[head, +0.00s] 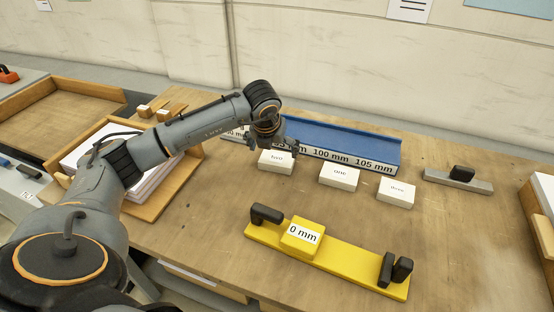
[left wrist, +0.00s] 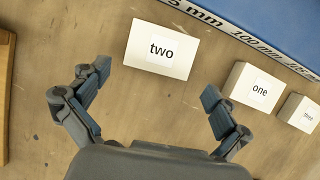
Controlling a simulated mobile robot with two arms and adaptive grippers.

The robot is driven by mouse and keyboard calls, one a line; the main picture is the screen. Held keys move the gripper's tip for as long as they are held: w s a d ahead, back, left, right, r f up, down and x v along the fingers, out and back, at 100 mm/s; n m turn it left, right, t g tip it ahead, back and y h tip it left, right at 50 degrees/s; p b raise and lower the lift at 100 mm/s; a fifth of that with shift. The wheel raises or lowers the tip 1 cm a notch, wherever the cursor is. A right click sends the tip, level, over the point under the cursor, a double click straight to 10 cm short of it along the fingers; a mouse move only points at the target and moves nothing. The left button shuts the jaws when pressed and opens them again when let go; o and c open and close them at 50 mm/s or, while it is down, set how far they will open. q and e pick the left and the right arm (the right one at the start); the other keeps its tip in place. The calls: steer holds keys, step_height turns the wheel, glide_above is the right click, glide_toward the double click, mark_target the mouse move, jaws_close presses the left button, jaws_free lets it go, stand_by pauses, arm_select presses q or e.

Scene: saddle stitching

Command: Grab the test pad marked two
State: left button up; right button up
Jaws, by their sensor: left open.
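The test pad marked two (head: 275,161) is a small white block on the table, just in front of the blue rail. In the left wrist view the pad marked two (left wrist: 161,48) lies ahead of the fingertips, roughly between their lines. My left gripper (head: 274,142) is above the table close to that pad. In the left wrist view my left gripper (left wrist: 156,84) is open, with nothing between its fingers. The pad marked one (head: 339,176) stands to the right, and the pad marked three (head: 396,191) farther right. My right gripper is not in view.
The blue rail (head: 345,136) with millimetre labels lies behind the pads. A yellow fixture (head: 340,262) marked 0 mm is at the front. A grey block with a black knob (head: 458,177) is at the right. A wooden tray (head: 150,207) with paper is at the left.

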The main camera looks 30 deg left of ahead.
mark_target(277, 158)
arm_select(q)
steer(key=shift+w+f, duration=0.15)
steer(key=shift+f, duration=0.15)
steer(key=p+x, duration=0.1)
steer(key=x, duration=0.1)
steer(key=p+x, duration=0.1)
steer(key=x, duration=0.1)
steer(key=shift+w+a+f, duration=0.15)
steer(key=shift+w+f, duration=0.05)
steer(key=shift+w, duration=0.25)
steer(key=shift+w+f, duration=0.15)
steer(key=shift+f, duration=0.15)
steer(key=shift+r, duration=0.1)
steer(key=c, duration=0.9)
